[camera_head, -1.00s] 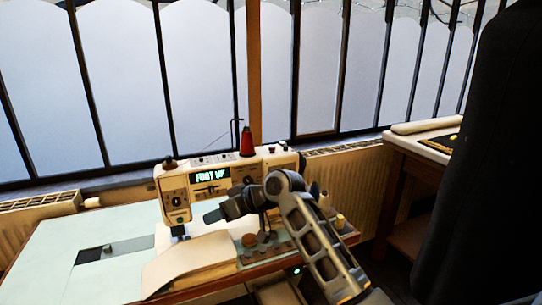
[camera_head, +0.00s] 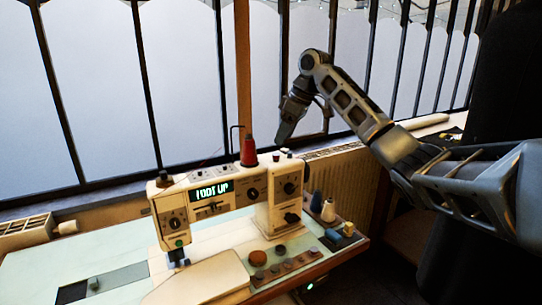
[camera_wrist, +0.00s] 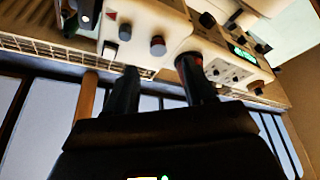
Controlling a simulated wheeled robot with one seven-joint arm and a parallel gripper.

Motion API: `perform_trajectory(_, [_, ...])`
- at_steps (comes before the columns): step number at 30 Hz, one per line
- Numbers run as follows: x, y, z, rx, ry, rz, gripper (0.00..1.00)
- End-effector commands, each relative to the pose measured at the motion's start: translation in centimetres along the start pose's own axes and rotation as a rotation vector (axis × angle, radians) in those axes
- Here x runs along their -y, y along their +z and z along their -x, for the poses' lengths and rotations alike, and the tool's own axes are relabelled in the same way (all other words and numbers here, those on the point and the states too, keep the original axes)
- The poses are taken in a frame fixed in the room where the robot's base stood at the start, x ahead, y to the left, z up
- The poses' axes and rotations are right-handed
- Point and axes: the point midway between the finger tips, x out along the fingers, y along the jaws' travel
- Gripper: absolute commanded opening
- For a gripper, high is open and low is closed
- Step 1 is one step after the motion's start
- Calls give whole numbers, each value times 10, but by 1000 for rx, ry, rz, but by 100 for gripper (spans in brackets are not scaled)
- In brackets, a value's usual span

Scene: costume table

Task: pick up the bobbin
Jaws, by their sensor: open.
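My gripper (camera_head: 286,130) is raised above the right end of the sewing machine (camera_head: 228,205), apart from it and to the right of a red thread cone (camera_head: 248,152) on its top. In the wrist view the two dark fingers of my gripper (camera_wrist: 160,85) are spread with nothing held between them. A bit of red shows by the right finger, mostly hidden. I cannot tell for sure which small item is the bobbin.
A brown round item (camera_head: 258,258) and a yellow item (camera_head: 349,229) are also on the table (camera_head: 110,245). The barred window stands close behind the machine. A dark garment (camera_head: 488,80) hangs at the right. The table's left part is mostly clear.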

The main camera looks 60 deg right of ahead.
Motion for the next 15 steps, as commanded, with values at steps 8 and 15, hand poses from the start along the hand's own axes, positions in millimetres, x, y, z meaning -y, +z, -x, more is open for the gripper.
perform_trajectory(8, [-2, -4, -32, 1, 0, 0, 54])
perform_trajectory(15, [-2, -4, -58, -2, 1, 1, 54])
